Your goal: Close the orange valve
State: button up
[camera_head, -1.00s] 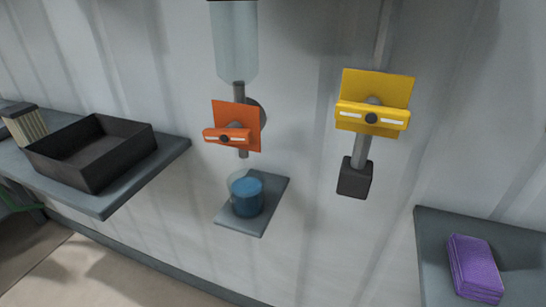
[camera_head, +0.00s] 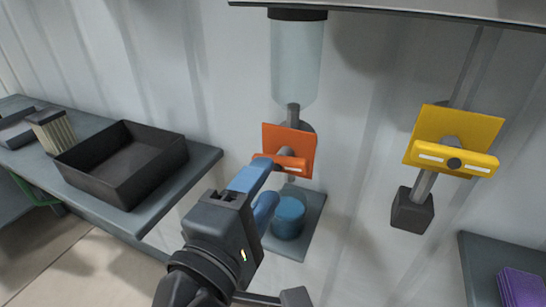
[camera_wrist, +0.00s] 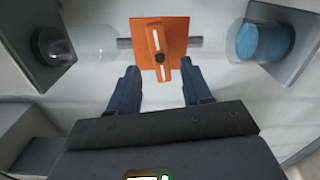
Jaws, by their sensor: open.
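The orange valve (camera_head: 289,150) is on the wall pipe below a clear bottle (camera_head: 297,60). Its orange handle bar with white stripes lies roughly horizontal in the head view, across the pipe. In the wrist view the orange valve (camera_wrist: 159,45) is at top centre, with its handle (camera_wrist: 158,50) crosswise to the pipe. My gripper (camera_head: 264,188) is open, just below and left of the handle in the head view. In the wrist view the two blue fingers of my gripper (camera_wrist: 158,78) stand apart, one on each side below the handle. It holds nothing. The fingers partly cover the handle's left end in the head view.
A cup with blue contents (camera_head: 289,216) stands on a small shelf (camera_head: 313,205) under the valve. A yellow valve (camera_head: 452,140) is to the right. A black tray (camera_head: 125,165) sits on the left shelf (camera_head: 205,157). A purple block (camera_head: 522,288) is at lower right.

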aim_at(277, 168)
jog(key=shift+p+x, duration=0.45)
jog(key=shift+x, duration=2.65)
jog(key=shift+f, duration=0.1)
grip_shut()
jog(key=shift+d+f+m+b, duration=0.1)
jog(key=shift+m+b, duration=0.65)
jog(key=shift+m, duration=0.25)
grip_release()
